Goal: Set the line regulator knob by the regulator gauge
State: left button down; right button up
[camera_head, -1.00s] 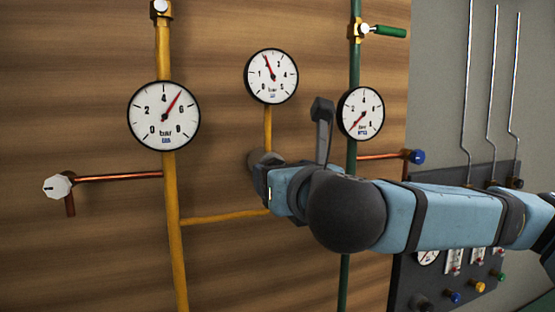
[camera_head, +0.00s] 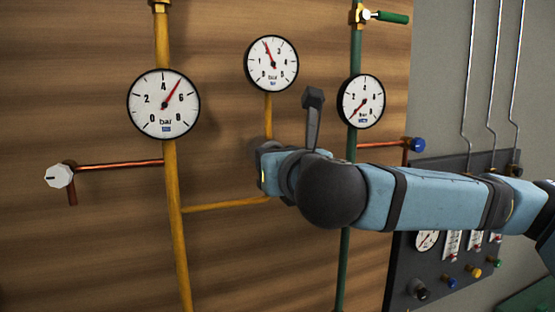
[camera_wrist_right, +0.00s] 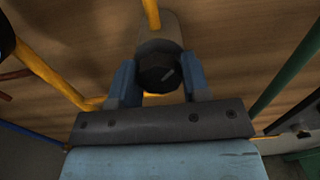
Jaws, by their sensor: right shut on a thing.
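The line regulator knob (camera_wrist_right: 158,72) is dark and round with a light mark that tilts up to the right. My right gripper (camera_wrist_right: 158,88) is shut on it, one blue finger on each side, in the right wrist view. In the head view my right gripper (camera_head: 264,165) hides the knob and most of the grey regulator body (camera_head: 258,143). The regulator gauge (camera_head: 271,63) sits above it on a short yellow pipe; its red needle points up and slightly left, around 2 to 3. My left gripper is not in view.
A larger gauge (camera_head: 163,103) on the yellow pipe reads about 5. A gauge (camera_head: 361,101) on the green pipe has its needle at lower left. A white knob (camera_head: 60,176) and a blue knob (camera_head: 417,145) end copper pipes. A dark panel (camera_head: 400,270) stands at right.

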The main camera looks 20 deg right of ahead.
jog(key=shift+f+m+b, duration=0.1)
jog(key=shift+m+b, duration=0.5)
jog(key=shift+m, duration=0.2)
jog(key=shift+m+b, duration=0.45)
jog(key=shift+m, duration=0.45)
jog(key=shift+m+b, duration=0.4)
jog(key=shift+m, duration=0.5)
jog(key=m+b, duration=0.1)
jog(key=m, duration=0.2)
jog(key=shift+m, duration=0.3)
jog(key=m+b, duration=0.1)
jog(key=m, duration=0.4)
jog(key=shift+b, duration=0.35)
jog(key=m, duration=0.6)
jog(key=shift+m+b, duration=0.35)
jog(key=shift+m, duration=0.05)
jog(key=m, duration=0.5)
jog(key=shift+m, duration=0.3)
